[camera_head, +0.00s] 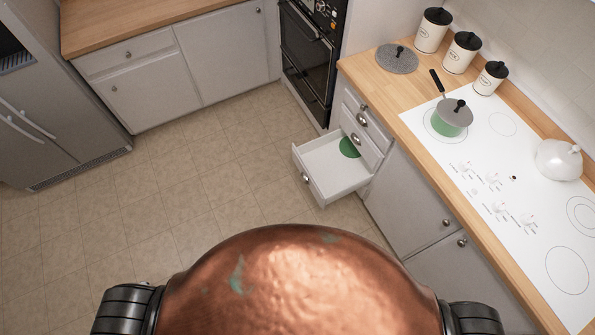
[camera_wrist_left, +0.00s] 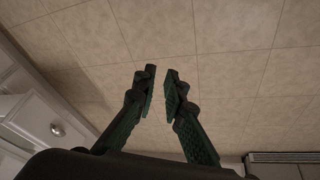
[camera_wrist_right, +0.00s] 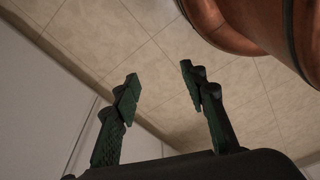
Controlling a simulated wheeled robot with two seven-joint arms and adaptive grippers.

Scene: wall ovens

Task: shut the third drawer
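A white drawer (camera_head: 335,172) stands pulled out from the narrow drawer stack between the oven and the cooktop cabinets in the head view. It sits below closed drawer fronts (camera_head: 357,135) with metal handles. A green round item (camera_head: 348,147) shows at its inner end. My left gripper (camera_wrist_left: 160,72) is open and empty over the tiled floor, its fingertips a small gap apart. My right gripper (camera_wrist_right: 158,74) is open wider and empty beside a pale cabinet face. Neither gripper shows in the head view, and neither touches the drawer there.
A wall oven (camera_head: 308,60) stands behind the drawer. A fridge (camera_head: 50,100) is at left. The tiled floor (camera_head: 200,190) left of the drawer is clear.

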